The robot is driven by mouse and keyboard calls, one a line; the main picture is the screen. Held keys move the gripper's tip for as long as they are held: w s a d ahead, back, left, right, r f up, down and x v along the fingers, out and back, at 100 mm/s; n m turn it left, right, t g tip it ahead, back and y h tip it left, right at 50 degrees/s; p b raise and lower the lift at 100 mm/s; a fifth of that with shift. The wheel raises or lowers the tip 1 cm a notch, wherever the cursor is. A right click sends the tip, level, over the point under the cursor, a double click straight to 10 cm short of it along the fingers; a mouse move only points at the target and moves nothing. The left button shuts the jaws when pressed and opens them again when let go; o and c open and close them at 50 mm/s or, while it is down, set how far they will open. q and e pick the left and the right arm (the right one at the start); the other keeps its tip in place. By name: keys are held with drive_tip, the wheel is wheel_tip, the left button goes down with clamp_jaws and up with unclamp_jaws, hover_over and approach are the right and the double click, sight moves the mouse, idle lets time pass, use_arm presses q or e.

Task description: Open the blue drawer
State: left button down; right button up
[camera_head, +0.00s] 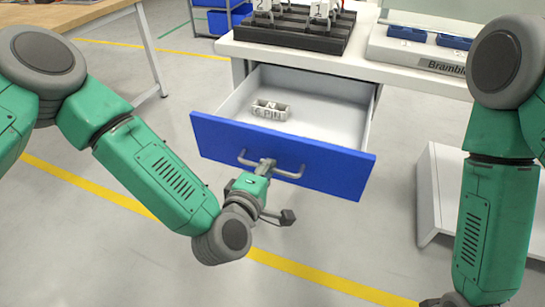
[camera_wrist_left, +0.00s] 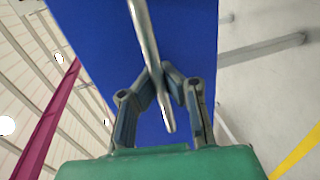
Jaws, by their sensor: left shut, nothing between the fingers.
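The blue drawer (camera_head: 335,172) is pulled out from under the white worktop, and its pale interior shows. A silver bar handle (camera_head: 289,174) runs across its blue front; the handle also shows in the wrist view (camera_wrist_left: 146,40). My left gripper (camera_head: 265,164) is at the handle near its middle. In the wrist view the left gripper's fingertips (camera_wrist_left: 166,72) are close together at the bar, with the blue front behind them. Whether they touch the bar is hard to tell. My right arm is at the right, with its fingers out of view.
A small grey lettered block (camera_head: 270,110) lies inside the drawer. A black rack (camera_head: 295,27) and a light tray with blue parts (camera_head: 428,42) stand on the worktop. A low white stand (camera_head: 428,195) is right of the drawer. The floor in front is clear.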

use_arm(q)
drive_tip(key=shift+s+f, duration=0.1)
drive_tip(key=shift+f, duration=0.05)
drive_tip(key=c, duration=1.6)
unclamp_jaws()
drive_tip(key=shift+s+a, duration=0.1)
drive_tip(key=v, duration=1.1)
drive_tip(key=shift+s, duration=0.25)
drive_tip(key=shift+a, duration=0.1)
